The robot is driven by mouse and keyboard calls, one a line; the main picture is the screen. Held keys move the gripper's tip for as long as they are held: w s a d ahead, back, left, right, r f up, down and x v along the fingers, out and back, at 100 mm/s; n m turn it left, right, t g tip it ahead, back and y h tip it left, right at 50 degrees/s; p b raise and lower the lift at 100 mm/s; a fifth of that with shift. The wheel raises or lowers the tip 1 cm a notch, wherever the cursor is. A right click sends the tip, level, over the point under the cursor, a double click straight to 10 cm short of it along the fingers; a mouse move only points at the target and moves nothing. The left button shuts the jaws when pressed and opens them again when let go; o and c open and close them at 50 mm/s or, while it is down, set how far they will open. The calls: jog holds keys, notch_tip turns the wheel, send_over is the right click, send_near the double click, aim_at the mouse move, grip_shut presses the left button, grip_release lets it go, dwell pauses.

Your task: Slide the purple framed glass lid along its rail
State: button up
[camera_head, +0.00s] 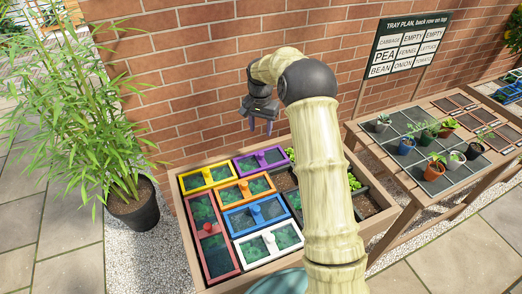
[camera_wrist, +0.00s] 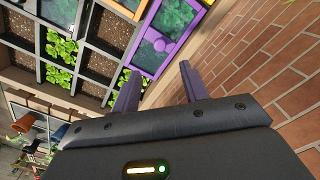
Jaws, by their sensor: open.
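The purple framed glass lid (camera_head: 260,160) lies at the back of the wooden planter box, near the brick wall. It has a small knob near its middle and green plants show through its glass. In the wrist view the purple lid (camera_wrist: 165,40) is ahead of my gripper, along the box's wooden edge. My gripper (camera_head: 261,127) hangs above the lid, fingers pointing down, and is apart from it. In the wrist view my gripper (camera_wrist: 157,85) shows two purple fingers, spread and empty. The rail itself is not clearly visible.
Yellow (camera_head: 206,178), orange (camera_head: 243,190), red (camera_head: 211,237), blue (camera_head: 257,214) and white (camera_head: 269,243) framed lids lie beside the purple one. Open soil and seedling cells (camera_wrist: 61,51) adjoin it. A brick wall (camera_head: 200,90) stands close behind. A potted bamboo (camera_head: 134,213) stands left.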

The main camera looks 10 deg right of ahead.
aim_at(261, 153)
notch_tip(261, 153, down, 11)
jog(key=shift+w+d+f+p, duration=0.1)
jog(key=shift+p, duration=0.5)
jog(key=shift+w+f, duration=0.1)
jog(key=shift+f, duration=0.15)
jog(key=shift+d, duration=0.2)
jog(key=c, duration=0.6)
grip_shut()
jog(key=shift+a, duration=0.25)
